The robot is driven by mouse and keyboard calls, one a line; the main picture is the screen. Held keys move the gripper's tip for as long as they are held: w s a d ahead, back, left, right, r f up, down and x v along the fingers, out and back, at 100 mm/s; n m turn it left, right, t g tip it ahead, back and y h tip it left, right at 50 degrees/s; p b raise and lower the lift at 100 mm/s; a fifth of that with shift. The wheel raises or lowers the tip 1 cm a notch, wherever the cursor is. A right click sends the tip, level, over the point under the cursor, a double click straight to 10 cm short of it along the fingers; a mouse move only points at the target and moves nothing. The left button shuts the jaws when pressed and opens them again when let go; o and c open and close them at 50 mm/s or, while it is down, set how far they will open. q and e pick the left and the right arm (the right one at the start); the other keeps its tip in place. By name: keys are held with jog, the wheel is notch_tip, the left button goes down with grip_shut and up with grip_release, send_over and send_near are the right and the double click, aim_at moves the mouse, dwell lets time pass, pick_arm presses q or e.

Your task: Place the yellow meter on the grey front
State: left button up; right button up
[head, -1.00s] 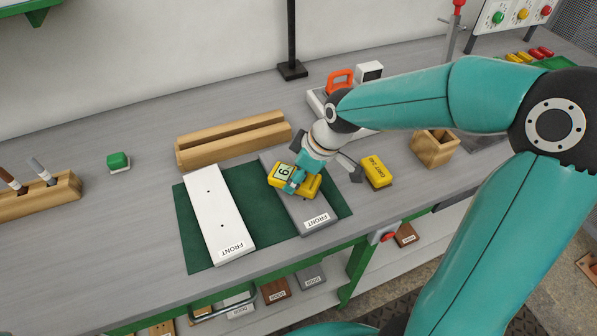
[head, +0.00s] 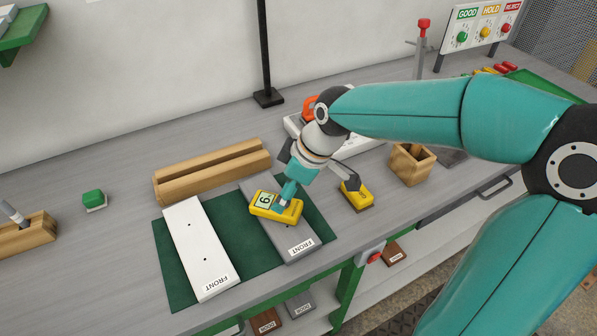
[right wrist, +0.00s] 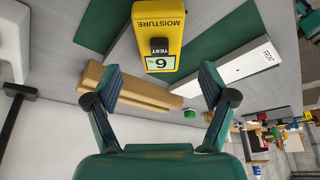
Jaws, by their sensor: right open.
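The yellow meter (head: 264,207), with a pale display reading 6, lies across the upper middle of the grey front (head: 298,246). It reaches past the board's left edge over the green mat. In the right wrist view the meter (right wrist: 158,28) shows its MOISTURE and TEST labels, in front of the finger gap. My right gripper (right wrist: 160,84) is open, with its fingers spread wide and nothing between the tips. In the head view it is close above the meter and hides part of it; I cannot tell if it touches. My left gripper is not in view.
The white front (head: 195,245) lies left on the green mat (head: 240,235). A slotted wooden block (head: 212,172) stands behind. A yellow block (head: 357,196) and a wooden box (head: 411,165) are to the right. A green block (head: 93,199) sits at left on the clear grey bench.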

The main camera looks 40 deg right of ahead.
jog(key=v, duration=0.6)
jog(key=shift+r, duration=0.25)
jog(key=shift+s+d+f, duration=0.1)
jog(key=shift+s, duration=0.05)
